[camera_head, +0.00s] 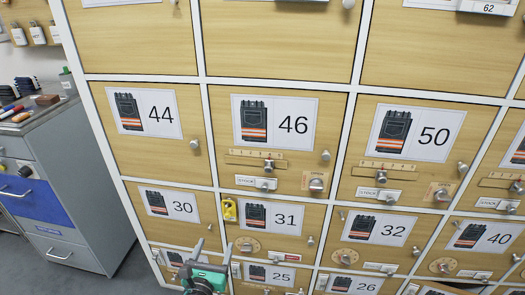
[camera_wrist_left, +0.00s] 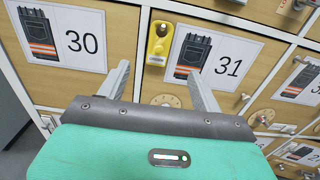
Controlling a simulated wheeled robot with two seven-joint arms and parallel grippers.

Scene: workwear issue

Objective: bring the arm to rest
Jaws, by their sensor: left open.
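My left gripper (camera_head: 212,248) is low in the head view, in front of the lower locker doors. In the left wrist view its two fingers (camera_wrist_left: 158,75) stand apart with nothing between them. The fingers point toward the locker front, below a yellow device (camera_wrist_left: 160,42) at the left edge of door 31 (camera_wrist_left: 216,62). That yellow device also shows in the head view (camera_head: 229,210), above and right of the gripper. Door 30 (camera_wrist_left: 62,42) is left of the fingers. I cannot tell whether the fingertips touch the front. My right gripper is not in view.
Knobs, dials and slide bars stick out from several. A grey cabinet (camera_head: 70,165) with a blue drawer stands at left. Bare floor (camera_head: 130,278) lies between it and the lockers.

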